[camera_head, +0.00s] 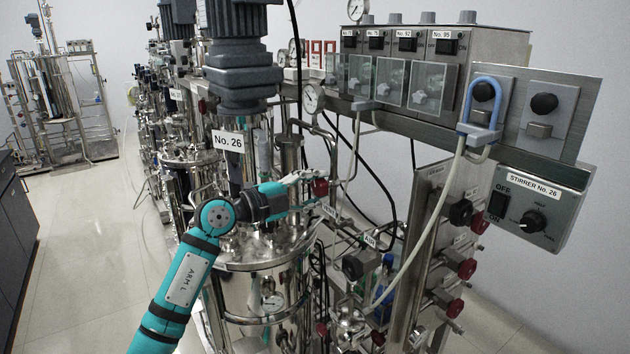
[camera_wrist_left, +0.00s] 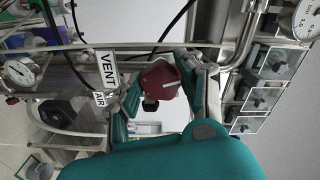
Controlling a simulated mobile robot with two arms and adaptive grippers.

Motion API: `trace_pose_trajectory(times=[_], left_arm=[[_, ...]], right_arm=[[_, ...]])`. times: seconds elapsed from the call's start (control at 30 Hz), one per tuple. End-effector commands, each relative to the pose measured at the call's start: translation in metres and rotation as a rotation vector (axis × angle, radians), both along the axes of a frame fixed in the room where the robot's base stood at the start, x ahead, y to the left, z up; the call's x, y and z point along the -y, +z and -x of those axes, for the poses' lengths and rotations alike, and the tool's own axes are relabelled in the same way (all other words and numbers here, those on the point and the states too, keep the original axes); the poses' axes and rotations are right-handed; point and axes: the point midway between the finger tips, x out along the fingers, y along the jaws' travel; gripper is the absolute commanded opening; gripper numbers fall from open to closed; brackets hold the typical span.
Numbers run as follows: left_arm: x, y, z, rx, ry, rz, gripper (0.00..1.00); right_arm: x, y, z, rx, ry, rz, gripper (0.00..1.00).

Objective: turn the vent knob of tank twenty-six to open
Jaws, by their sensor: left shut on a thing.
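Tank twenty-six (camera_head: 265,290) is a shiny steel vessel with a "No. 26" plate (camera_head: 229,142) under its grey motor. The red vent knob (camera_head: 320,187) is on the pipework at its right, near a "VENT" label (camera_head: 329,210). My right gripper is not in view.
An "AIR" label (camera_head: 370,241) is close by on the pipework. Pale hoses and black cables hang at the right. A pressure gauge (camera_head: 312,98) stands above the knob. The stirrer box (camera_head: 540,210) and a valve panel with red knobs (camera_head: 467,268) are at the right. The floor at left is clear.

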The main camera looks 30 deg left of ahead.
Motion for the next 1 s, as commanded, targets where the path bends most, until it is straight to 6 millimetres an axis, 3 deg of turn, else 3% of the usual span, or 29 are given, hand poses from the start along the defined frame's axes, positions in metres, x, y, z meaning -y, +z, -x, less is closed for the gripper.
trace_pose_trajectory(times=[0.7,0.73,0.9,1.0], left_arm=[[-0.0002,-0.0016,-0.0002,-0.03,0.0,0.066,0.06],[-0.0002,-0.0015,-0.0002,-0.03,0.0,0.066,0.42],[-0.0001,-0.0012,-0.0001,-0.028,0.001,0.065,0.61],[-0.0001,-0.001,-0.0001,-0.028,0.0,0.065,0.61]], right_arm=[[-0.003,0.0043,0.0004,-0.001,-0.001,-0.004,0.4],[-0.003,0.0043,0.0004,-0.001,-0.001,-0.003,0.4],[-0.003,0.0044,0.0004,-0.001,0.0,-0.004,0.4],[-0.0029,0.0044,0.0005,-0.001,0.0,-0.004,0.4]])
